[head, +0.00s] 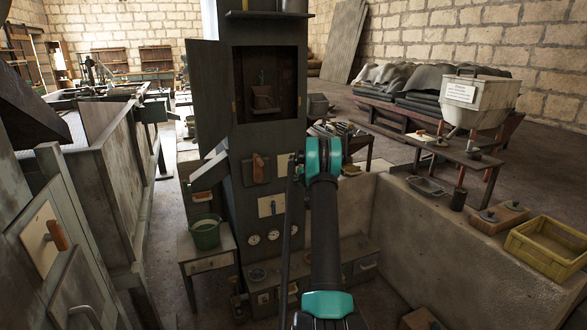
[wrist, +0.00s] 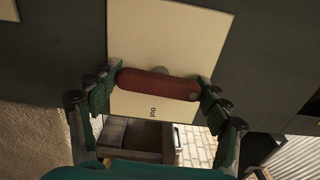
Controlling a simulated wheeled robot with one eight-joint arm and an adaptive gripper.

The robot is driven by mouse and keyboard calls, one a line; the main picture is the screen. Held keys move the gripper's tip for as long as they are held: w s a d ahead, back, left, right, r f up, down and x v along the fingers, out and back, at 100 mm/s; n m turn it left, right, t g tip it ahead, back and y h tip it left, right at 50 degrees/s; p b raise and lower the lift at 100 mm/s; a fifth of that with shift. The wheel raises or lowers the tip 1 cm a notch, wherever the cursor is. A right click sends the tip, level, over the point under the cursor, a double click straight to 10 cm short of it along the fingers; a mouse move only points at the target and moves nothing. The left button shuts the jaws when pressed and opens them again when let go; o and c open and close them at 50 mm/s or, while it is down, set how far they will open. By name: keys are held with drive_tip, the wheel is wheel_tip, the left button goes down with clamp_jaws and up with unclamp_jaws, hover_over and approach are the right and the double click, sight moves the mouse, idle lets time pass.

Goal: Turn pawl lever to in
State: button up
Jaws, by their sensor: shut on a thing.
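The pawl lever (wrist: 157,84) is a red-brown rounded handle on a cream plate (wrist: 150,35) in the wrist view. It lies nearly level across the picture, its right end slightly lower. A round grey pivot shows just behind its middle. The word "out" is printed on the plate just below the lever, turned sideways. No "in" mark is visible. My gripper (wrist: 160,90) is shut on the lever, with one green finger at each end of it. In the head view my arm hides the gripper and I cannot make out this lever there.
In the head view a dark column (head: 215,110) carries dials and a wooden handle (head: 258,168). A low concrete wall (head: 430,235) and a yellow crate (head: 548,245) are at the right.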

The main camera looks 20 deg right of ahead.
drive_tip(key=shift+n, duration=0.3)
drive_tip(key=o, duration=1.2)
drive_tip(key=shift+c, duration=0.2)
drive_tip(key=s, duration=1.2)
drive_tip(key=shift+d, duration=0.15)
